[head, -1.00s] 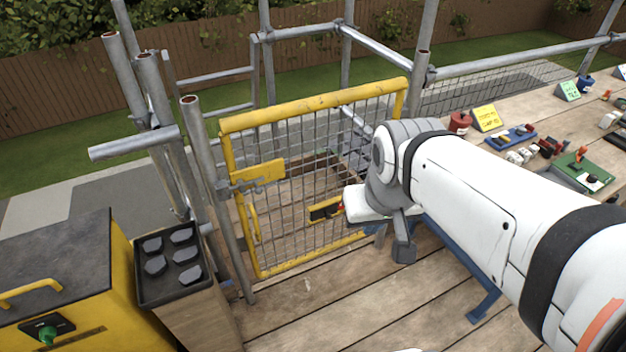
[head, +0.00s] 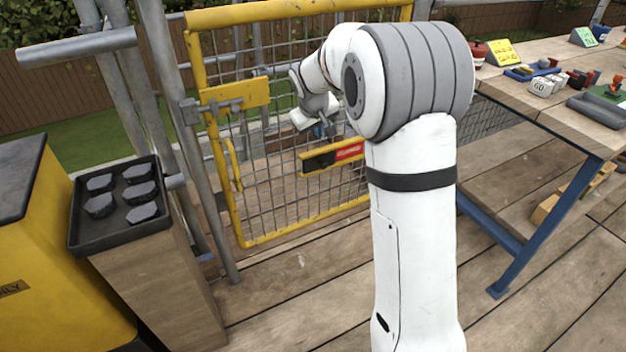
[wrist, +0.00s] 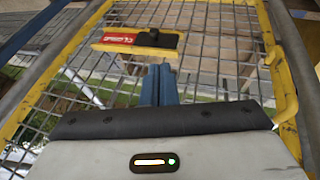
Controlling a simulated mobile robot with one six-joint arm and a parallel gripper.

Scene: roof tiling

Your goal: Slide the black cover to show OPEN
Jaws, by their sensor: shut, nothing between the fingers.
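The sign (head: 333,158) is a yellow-edged plate on the mesh of the yellow gate. The black cover (head: 317,162) sits over its left part, and a red panel (head: 349,152) with white lettering shows at the right. In the wrist view the sign is upside down: the black cover (wrist: 168,41) with a dark knob is at right, and the red panel (wrist: 116,38) appears to read CLOSED. My gripper (wrist: 159,72) is shut and empty, its blue fingers pointing at the sign, just short of the cover in the picture. In the head view my gripper (head: 327,130) is small, above the sign; contact cannot be told.
The yellow gate (head: 222,165) has a latch (head: 212,108) at its left, next to scaffold poles. A black tray (head: 127,205) of dark pieces and a yellow box stand at left. A workbench (head: 520,95) with small items stands at right.

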